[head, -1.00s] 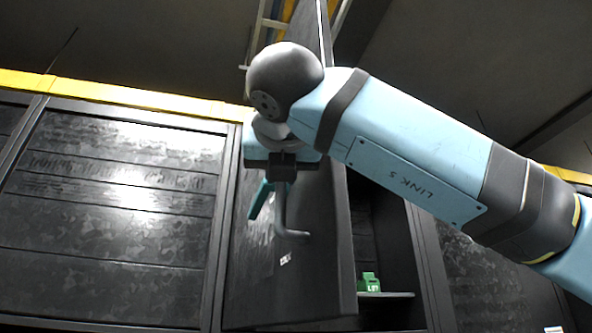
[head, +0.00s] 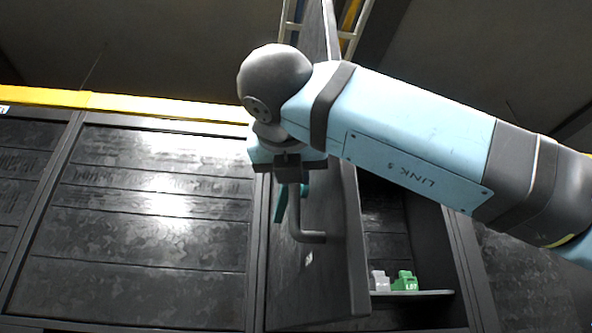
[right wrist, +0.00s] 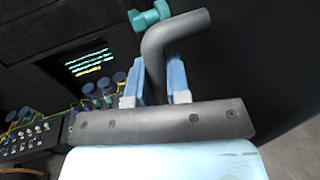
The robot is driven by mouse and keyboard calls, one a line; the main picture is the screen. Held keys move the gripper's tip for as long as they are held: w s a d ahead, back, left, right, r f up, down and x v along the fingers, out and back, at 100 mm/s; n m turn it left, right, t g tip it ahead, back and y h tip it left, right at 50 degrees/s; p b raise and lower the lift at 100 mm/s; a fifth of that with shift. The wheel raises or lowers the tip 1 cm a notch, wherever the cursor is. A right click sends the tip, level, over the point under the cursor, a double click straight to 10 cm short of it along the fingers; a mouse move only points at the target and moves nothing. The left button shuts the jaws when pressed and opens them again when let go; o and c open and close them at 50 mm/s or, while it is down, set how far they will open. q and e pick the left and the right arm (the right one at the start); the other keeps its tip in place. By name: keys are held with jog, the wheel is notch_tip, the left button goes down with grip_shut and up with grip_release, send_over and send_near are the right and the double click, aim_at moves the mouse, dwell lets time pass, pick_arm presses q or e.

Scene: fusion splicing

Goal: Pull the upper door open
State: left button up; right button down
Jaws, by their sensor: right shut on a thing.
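The upper door (head: 335,270) is a dark panel standing ajar, seen at a steep angle in the head view, with the cabinet's inside showing to its right. Its grey bent handle (head: 308,237) sticks out from its face. My right gripper (head: 290,180) is at the upper part of the handle. In the right wrist view its two light-blue fingers (right wrist: 160,85) are shut around the grey handle (right wrist: 180,33). My left gripper is not in view.
Inside the cabinet a green item (head: 405,281) and a grey item (head: 379,281) stand on a shelf (head: 420,293). A closed dark panel (head: 140,230) lies left of the door. The right wrist view shows a lit screen (right wrist: 90,62) and knobs (right wrist: 105,85).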

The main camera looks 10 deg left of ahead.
jog(key=shift+d+r, duration=0.1)
jog(key=c, duration=1.1)
grip_release()
jog(key=s+d, duration=0.1)
jog(key=s, duration=1.2)
jog(key=shift+s, duration=0.35)
